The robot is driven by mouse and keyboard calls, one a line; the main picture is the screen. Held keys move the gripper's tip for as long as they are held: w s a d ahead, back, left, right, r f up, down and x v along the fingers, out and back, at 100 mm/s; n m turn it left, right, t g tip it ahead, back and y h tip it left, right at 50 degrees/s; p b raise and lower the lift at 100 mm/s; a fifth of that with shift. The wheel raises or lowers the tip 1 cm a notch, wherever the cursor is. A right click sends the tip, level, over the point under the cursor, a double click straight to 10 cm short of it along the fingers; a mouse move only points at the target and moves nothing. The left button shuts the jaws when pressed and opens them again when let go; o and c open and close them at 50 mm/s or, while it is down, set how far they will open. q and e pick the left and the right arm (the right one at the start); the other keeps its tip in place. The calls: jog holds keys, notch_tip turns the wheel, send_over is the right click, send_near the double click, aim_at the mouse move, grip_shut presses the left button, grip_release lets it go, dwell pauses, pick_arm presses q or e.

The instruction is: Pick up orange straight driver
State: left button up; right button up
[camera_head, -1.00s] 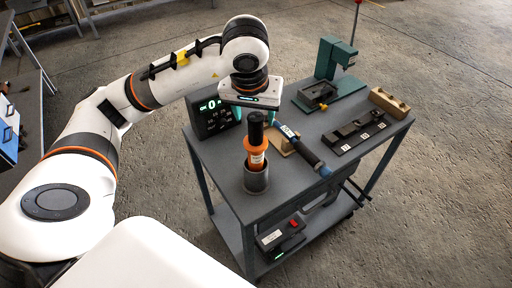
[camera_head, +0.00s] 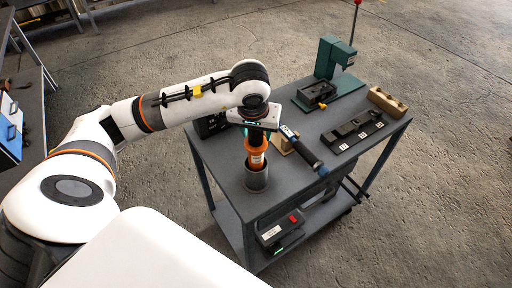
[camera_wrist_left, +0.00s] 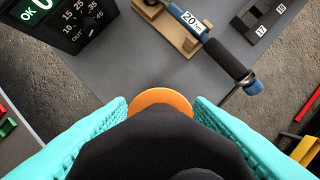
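The orange straight driver (camera_head: 256,160) stands upright in a grey cup (camera_head: 256,182) at the near-left part of the cart top. Its black upper end is largely hidden under my left gripper (camera_head: 257,142) in the head view. In the left wrist view, the driver's black body (camera_wrist_left: 160,150) fills the lower middle, with an orange collar (camera_wrist_left: 160,97) beyond it. The teal fingers of my left gripper lie on either side of the driver, close beside it. They look open around it; no firm contact shows. My right gripper is out of view.
A blue-and-black driver (camera_head: 306,152) lies on a wooden rest (camera_head: 282,143) just right. A display box (camera_head: 208,124) stands behind left, partly hidden by my arm. A green press (camera_head: 330,75), a dark fixture (camera_head: 358,130) and a wooden block (camera_head: 388,102) occupy the right side.

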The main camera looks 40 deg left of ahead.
pick_arm(q)
jog(key=c, duration=0.9)
jog(key=shift+w+r, duration=0.1)
grip_shut()
jog(key=shift+r, duration=0.1)
